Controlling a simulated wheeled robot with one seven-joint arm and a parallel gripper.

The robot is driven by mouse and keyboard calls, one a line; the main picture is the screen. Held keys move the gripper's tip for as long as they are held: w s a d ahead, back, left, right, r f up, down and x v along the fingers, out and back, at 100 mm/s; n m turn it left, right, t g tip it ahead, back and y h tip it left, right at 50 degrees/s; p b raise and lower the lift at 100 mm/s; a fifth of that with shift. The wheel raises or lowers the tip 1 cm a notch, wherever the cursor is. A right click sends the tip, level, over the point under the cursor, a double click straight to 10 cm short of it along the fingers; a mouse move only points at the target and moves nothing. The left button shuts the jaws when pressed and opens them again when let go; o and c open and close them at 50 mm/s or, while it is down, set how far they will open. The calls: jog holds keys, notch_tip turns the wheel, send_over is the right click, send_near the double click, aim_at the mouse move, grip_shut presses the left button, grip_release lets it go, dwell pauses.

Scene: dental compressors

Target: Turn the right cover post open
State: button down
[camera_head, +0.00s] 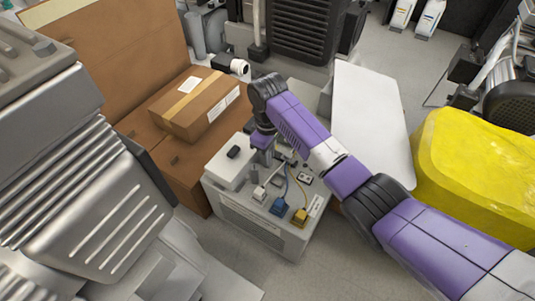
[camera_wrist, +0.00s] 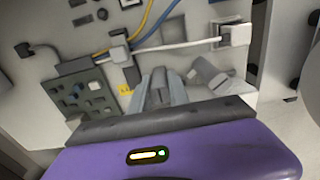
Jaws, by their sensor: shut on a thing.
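A light grey equipment box (camera_head: 250,222) stands on the floor, its top panel crowded with plugs and cables. My gripper (camera_head: 262,158) points down at the panel near its back edge. In the wrist view my gripper (camera_wrist: 160,88) is shut on a small grey part, apparently the right cover post, mostly hidden between the fingers. How far the post is turned cannot be told. A short grey cylindrical piece (camera_wrist: 208,75) sits tilted just right of the fingers.
A blue plug (camera_head: 282,206) and a yellow plug (camera_head: 299,216) sit at the panel's front. In the wrist view, a white cable (camera_wrist: 180,44) crosses beyond the fingers and a green board (camera_wrist: 82,94) lies left. Cardboard boxes (camera_head: 197,105) stand left; a yellow bundle (camera_head: 475,170) lies right.

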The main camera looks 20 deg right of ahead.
jog(key=shift+r+p, duration=0.15)
jog(key=shift+p, duration=0.45)
jog(key=shift+r+m+p, duration=0.1)
jog(key=shift+m+p, duration=0.6)
jog(key=shift+p, duration=0.15)
jog(key=m+p, duration=0.2)
jog(key=p, duration=0.1)
jog(key=shift+a, duration=0.1)
jog(key=m+p, duration=0.3)
jog(key=m, duration=0.1)
jog(key=shift+f+m+p, duration=0.2)
jog(key=shift+m+p, duration=0.4)
jog(key=shift+m, duration=1)
jog(key=shift+w+m, duration=0.1)
jog(key=shift+m, duration=0.2)
jog(key=c, duration=1.2)
grip_release()
jog(key=shift+c, duration=0.2)
